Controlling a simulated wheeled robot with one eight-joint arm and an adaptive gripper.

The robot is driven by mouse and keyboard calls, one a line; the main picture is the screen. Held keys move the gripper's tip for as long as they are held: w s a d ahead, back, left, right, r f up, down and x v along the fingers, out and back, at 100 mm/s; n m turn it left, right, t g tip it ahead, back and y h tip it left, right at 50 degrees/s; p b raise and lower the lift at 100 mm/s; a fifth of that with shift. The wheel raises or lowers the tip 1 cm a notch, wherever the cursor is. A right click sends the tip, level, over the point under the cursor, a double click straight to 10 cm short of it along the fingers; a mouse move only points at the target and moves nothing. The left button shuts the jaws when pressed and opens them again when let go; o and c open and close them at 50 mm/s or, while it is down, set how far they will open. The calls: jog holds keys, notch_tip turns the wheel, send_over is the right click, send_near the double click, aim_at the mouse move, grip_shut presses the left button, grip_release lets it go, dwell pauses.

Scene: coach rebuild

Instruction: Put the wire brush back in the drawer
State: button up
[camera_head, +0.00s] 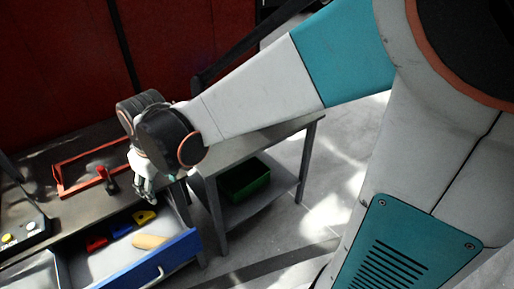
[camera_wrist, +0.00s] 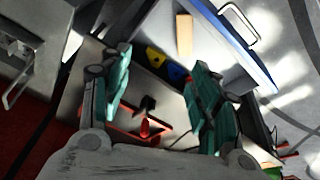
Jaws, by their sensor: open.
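The drawer (camera_head: 180,254) with a blue front stands open at the bottom of the head view, and it also shows in the wrist view (camera_wrist: 242,50). A tan, wood-coloured piece (camera_head: 151,241) lies inside it, seen in the wrist view too (camera_wrist: 184,36). It may be the wire brush, but I cannot make out bristles. My gripper (camera_head: 146,194) points down above the bench edge by the drawer. In the wrist view its teal fingers (camera_wrist: 162,80) are spread apart with nothing held between them.
Yellow (camera_head: 144,216), blue (camera_head: 121,230) and red (camera_head: 96,243) pieces lie in the drawer. A red frame (camera_head: 68,188) and a small dark-and-red item (camera_head: 110,181) are on the bench. A green bin (camera_head: 244,181) sits on a lower shelf at right.

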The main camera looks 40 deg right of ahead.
jog(key=s+d+r+m+t, duration=0.2)
jog(key=s+d+r, duration=0.1)
jog(key=s, duration=0.4)
jog(key=s+d+r+m+t, duration=0.2)
jog(key=s+d+r, duration=0.1)
jog(key=s+d, duration=0.2)
jog(key=s, duration=0.2)
jog(key=shift+s+r+m+h, duration=0.25)
jog(key=shift+s+m+h, duration=0.05)
jog(key=shift+m, duration=0.1)
dwell(0.5)
